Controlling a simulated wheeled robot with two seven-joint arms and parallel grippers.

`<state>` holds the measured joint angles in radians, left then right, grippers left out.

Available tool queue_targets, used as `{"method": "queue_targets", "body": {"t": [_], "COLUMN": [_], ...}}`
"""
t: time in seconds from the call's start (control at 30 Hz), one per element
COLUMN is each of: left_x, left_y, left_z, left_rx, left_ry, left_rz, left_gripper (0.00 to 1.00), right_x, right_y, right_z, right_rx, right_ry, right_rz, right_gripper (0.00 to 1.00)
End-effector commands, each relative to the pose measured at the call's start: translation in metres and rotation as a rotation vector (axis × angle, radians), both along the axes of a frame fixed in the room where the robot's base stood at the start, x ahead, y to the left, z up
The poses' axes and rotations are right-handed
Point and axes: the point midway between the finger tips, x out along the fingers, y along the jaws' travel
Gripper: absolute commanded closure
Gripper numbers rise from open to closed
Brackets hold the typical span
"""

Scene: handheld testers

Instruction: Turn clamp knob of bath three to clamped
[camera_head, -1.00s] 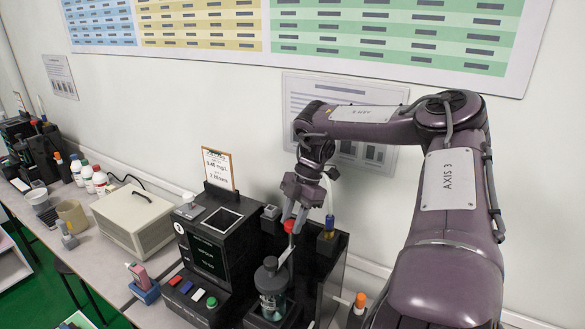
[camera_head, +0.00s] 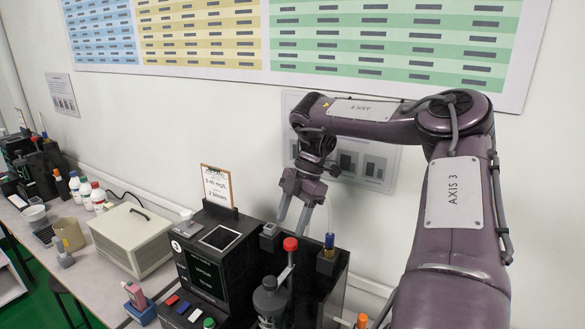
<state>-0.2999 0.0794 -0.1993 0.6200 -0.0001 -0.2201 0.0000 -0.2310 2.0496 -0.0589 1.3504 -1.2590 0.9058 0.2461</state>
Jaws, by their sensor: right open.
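A black tester (camera_head: 205,262) with a dark screen stands on the bench, a round numbered badge on its face too small to read surely. On the bath block at its right, a red knob (camera_head: 290,244) tops a pale upright piece; I take it for the clamp knob, but cannot read whether it is clamped. A dark-capped bottle (camera_head: 270,300) stands in front of it. My right gripper (camera_head: 294,220) points down, open and empty, above and apart from the red knob. My left gripper is out of view.
A beige box (camera_head: 132,240) and white bottles (camera_head: 90,194) are at left. The wall is close behind the gripper.

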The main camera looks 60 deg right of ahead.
Motion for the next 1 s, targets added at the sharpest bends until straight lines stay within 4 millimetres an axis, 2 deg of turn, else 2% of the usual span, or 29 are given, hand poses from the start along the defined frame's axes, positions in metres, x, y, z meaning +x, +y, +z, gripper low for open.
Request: {"method": "queue_targets", "body": {"t": [0.1,0.3,0.5,0.7,1.0], "left_x": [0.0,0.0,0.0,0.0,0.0], "left_y": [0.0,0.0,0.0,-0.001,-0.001], "left_z": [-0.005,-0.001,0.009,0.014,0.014], "left_rx": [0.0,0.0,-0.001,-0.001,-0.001], "left_ry": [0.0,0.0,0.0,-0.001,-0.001], "left_rz": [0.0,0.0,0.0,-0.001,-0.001], "left_gripper": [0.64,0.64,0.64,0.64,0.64], "right_x": [0.001,0.0,0.0,0.0,0.0], "right_y": [-0.001,-0.001,-0.001,0.0,0.0], "right_z": [0.031,0.083,0.123,0.141,0.143], "right_rx": [-0.007,-0.007,-0.005,-0.001,0.0], "right_ry": [-0.002,0.002,0.001,0.0,-0.001], "right_rz": [-0.001,-0.001,-0.001,0.0,0.002], "right_gripper": [0.46,0.46,0.46,0.46,0.46]}}
